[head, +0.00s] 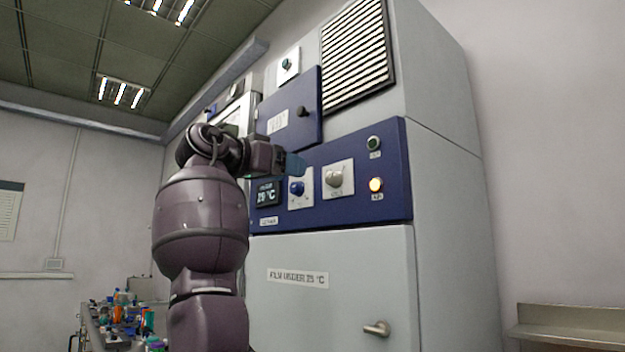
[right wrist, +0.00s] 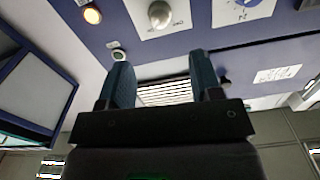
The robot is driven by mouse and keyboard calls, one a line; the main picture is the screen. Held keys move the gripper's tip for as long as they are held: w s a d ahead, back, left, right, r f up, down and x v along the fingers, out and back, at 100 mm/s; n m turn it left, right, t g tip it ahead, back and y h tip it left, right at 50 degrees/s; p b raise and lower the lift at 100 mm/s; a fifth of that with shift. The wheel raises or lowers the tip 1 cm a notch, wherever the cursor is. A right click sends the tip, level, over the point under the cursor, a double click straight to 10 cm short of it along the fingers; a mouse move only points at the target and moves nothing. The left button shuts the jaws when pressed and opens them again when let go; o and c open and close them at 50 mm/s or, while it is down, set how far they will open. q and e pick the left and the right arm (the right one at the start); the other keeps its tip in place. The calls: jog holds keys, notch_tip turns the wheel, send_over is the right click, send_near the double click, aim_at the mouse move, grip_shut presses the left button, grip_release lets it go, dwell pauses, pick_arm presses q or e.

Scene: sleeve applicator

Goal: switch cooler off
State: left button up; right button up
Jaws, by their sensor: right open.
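The cooler is a tall grey cabinet with a blue control panel (head: 390,205). On the panel are a display (head: 266,193) with a °C reading, a blue knob (head: 297,188) on a white plate and a silver knob (head: 334,177) on another. At the right are a dark green button or lamp (head: 374,143) and a glowing amber lamp (head: 376,184). My right gripper (head: 293,164) is in front of the panel, just above the blue knob, with its fingers apart and empty. In the right wrist view, the silver knob (right wrist: 159,14) and amber lamp (right wrist: 92,15) show beyond the open fingers (right wrist: 163,80). My left gripper is out of view.
Above the panel are a blue door (head: 290,108) and a louvred vent (head: 356,55). Below is a grey door (head: 340,290) with a handle (head: 377,329). A cluttered bench (head: 120,320) stands at the lower left and a metal shelf (head: 570,325) at the right.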

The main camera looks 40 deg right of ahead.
aim_at(329, 178)
jog(key=d, duration=0.6)
jog(key=d+b, duration=0.1)
jog(key=d, duration=0.2)
jog(key=shift+w+d+f, duration=0.1)
jog(key=shift+w+d, duration=0.25)
jog(key=shift+w, duration=0.05)
jog(key=shift+d, duration=0.55)
jog(key=shift+c, duration=0.4)
